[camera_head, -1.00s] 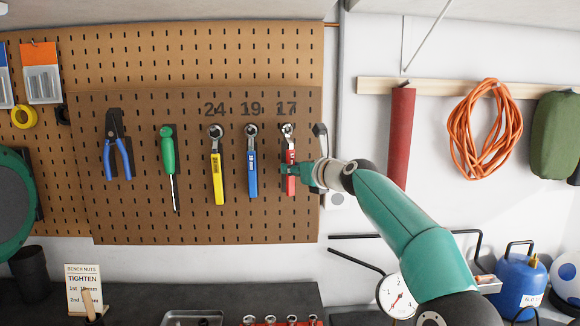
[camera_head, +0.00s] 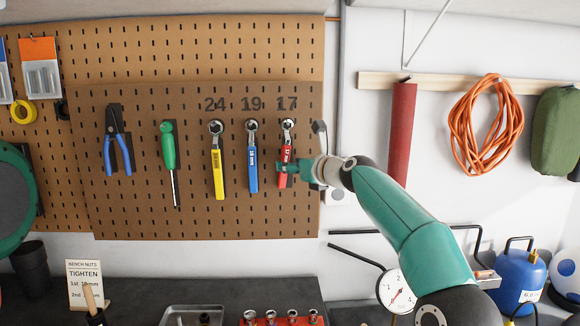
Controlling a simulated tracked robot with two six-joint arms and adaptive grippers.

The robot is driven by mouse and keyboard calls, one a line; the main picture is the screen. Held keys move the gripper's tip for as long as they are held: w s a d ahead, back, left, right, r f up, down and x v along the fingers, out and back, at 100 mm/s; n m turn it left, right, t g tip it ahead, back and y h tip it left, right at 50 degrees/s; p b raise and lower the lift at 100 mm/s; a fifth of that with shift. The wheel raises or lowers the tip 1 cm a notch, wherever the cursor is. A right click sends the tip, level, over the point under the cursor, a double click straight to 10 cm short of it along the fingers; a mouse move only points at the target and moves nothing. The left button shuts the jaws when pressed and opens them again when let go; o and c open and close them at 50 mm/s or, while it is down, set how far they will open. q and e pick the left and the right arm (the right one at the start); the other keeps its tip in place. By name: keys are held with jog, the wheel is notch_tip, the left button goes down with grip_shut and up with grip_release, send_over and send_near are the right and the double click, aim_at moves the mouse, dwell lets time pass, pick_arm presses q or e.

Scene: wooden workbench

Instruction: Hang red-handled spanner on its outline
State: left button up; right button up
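The red-handled spanner (camera_head: 287,152) is at the pegboard under the number 17, with its ring end up at the top of its dark outline. Its handle leans slightly, lower end to the left, and part of the dark outline shows beside it. My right gripper (camera_head: 285,168) reaches in from the right and is shut around the middle of the red handle, which shows above and below the fingers. Whether the ring sits on a peg is too small to tell. My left gripper is not in view.
Left of it on the pegboard (camera_head: 130,222) hang a blue spanner (camera_head: 252,172), a yellow spanner (camera_head: 218,175), a green screwdriver (camera_head: 168,150) and blue-handled pliers (camera_head: 118,150). A dark bench (camera_head: 250,292) with a red socket rack lies below.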

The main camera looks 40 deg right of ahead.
jog(key=shift+s+r, duration=0.1)
jog(key=shift+s, duration=0.15)
jog(key=s+r, duration=0.1)
jog(key=s, duration=1)
jog(key=shift+s+a+r, duration=0.15)
jog(key=shift+s+r, duration=0.1)
jog(key=shift+r, duration=0.05)
